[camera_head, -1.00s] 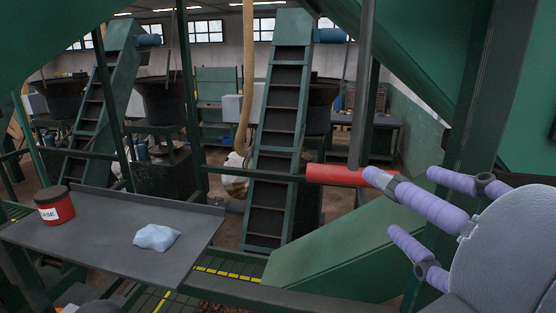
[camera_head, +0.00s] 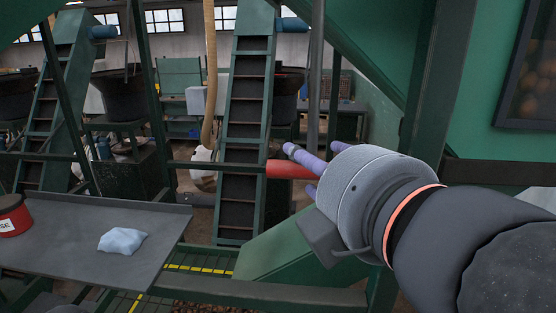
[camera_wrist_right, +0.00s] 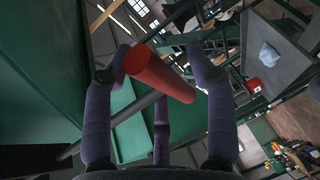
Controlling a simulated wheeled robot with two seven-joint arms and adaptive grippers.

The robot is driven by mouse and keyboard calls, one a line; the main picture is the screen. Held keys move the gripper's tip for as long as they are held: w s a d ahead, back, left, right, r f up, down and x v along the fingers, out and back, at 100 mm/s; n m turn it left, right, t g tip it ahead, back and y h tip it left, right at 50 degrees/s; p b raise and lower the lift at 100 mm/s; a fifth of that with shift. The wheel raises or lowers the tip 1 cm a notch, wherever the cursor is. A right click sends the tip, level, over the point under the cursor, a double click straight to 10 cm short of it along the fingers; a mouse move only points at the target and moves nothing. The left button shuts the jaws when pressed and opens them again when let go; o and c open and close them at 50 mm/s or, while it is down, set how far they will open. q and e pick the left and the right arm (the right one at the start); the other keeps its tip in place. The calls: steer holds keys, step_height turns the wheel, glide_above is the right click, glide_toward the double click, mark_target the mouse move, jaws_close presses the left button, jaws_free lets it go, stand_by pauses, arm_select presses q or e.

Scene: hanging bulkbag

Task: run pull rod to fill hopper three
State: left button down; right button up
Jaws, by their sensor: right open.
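The red pull rod handle (camera_head: 290,169) sits at the lower end of a grey vertical rod (camera_head: 315,80) in the head view. My right gripper (camera_head: 300,165) reaches in from the right with its purple fingers by the red handle; its palm hides the handle's right end. In the right wrist view the red handle (camera_wrist_right: 158,74) lies between the spread fingers of the right gripper (camera_wrist_right: 160,90), which are open around it and not closed on it. I cannot tell whether any finger touches it. My left gripper is not in view.
A grey shelf (camera_head: 75,245) at the lower left holds a red tub (camera_head: 14,216) and a light blue cloth (camera_head: 122,241). Green frame beams and a sloping green chute (camera_head: 290,245) stand close to my right arm. Ladder-like conveyors (camera_head: 243,130) rise behind.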

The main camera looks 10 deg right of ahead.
steer(key=shift+w, duration=0.1)
steer(key=shift+c, duration=0.2)
steer(key=shift+a, duration=0.1)
jaws_close()
step_height(320, 180, down, 8)
steer(key=b, duration=0.8)
steer(key=shift+f, duration=0.25)
steer(key=shift+c, duration=0.3)
jaws_free()
steer(key=shift+o, duration=0.5)
steer(key=shift+d, duration=0.3)
steer(key=shift+a, duration=0.25)
